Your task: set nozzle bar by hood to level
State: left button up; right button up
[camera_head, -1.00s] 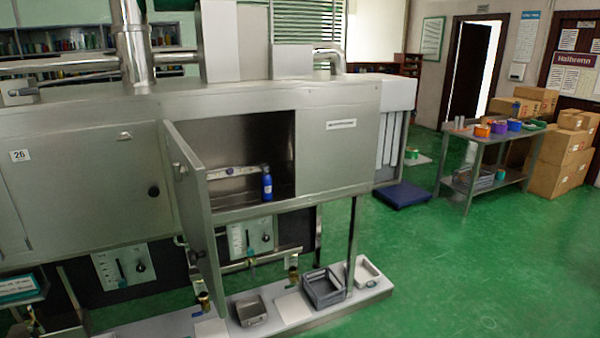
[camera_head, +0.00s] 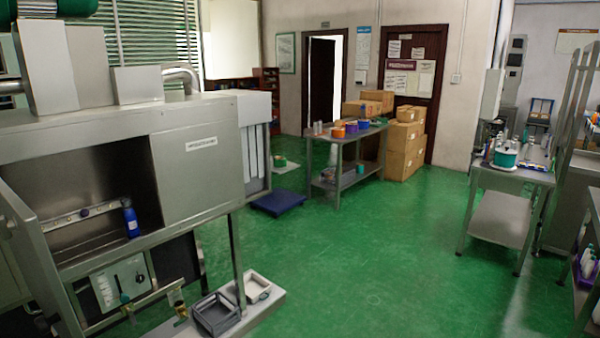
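The steel hood (camera_head: 198,165) stands at the left with its compartment open. Inside it, a pale bar with dark marks (camera_head: 85,213), which may be the nozzle bar, runs across the opening and looks slightly tilted, its right end higher. A blue bottle (camera_head: 131,222) stands at the bar's right end. Below the opening is a white panel with a dial and lever (camera_head: 121,281). Neither of my grippers is in view.
A grey crate (camera_head: 216,313) and a pale tray (camera_head: 252,287) sit on the low ledge below the hood. A blue floor platform (camera_head: 280,203) lies beyond. Workbenches stand at the back (camera_head: 345,180) and right (camera_head: 513,178). The green floor between (camera_head: 385,265) is clear.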

aim_at(85, 214)
jog(key=u, duration=1.5)
